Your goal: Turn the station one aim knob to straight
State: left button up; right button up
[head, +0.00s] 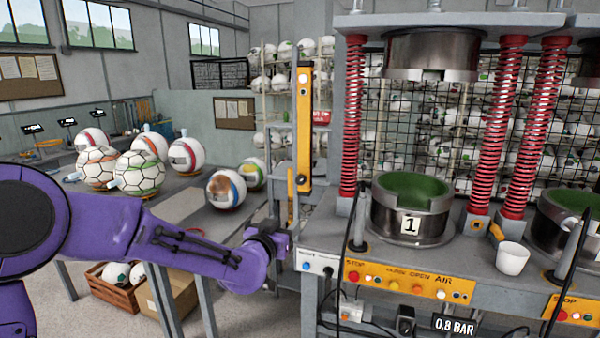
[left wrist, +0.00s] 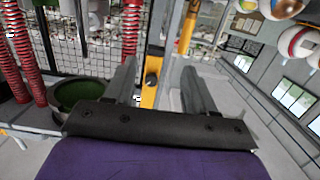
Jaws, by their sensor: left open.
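Station one is the press whose round steel pot (head: 411,226) with a green inside bears a "1" plate. A dark knob (head: 301,179) sits low on the yellow upright left of it; its pointing is too small to read. I cannot tell for sure that it is the aim knob. In the left wrist view the dark knob (left wrist: 152,81) shows between the fingers. My left gripper (head: 284,243) is open and empty, below this knob in the head view. In the left wrist view its two fingers (left wrist: 158,75) stand well apart. My right gripper is out of view.
A yellow button panel (head: 408,282) and a small white panel (head: 317,263) with blue and dark knobs front the bench. Red springs (head: 351,115) flank the pot. A white cup (head: 512,258) stands to the right. Balls lie on the table (head: 180,208) at left.

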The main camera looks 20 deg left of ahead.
pick_arm(q)
jog(key=t, duration=0.1)
send_near(300, 181)
jog(key=shift+m, duration=0.4)
jog(key=w+p, duration=0.4)
jog(key=w, duration=0.5)
jog(key=shift+w+f, duration=0.1)
grip_shut()
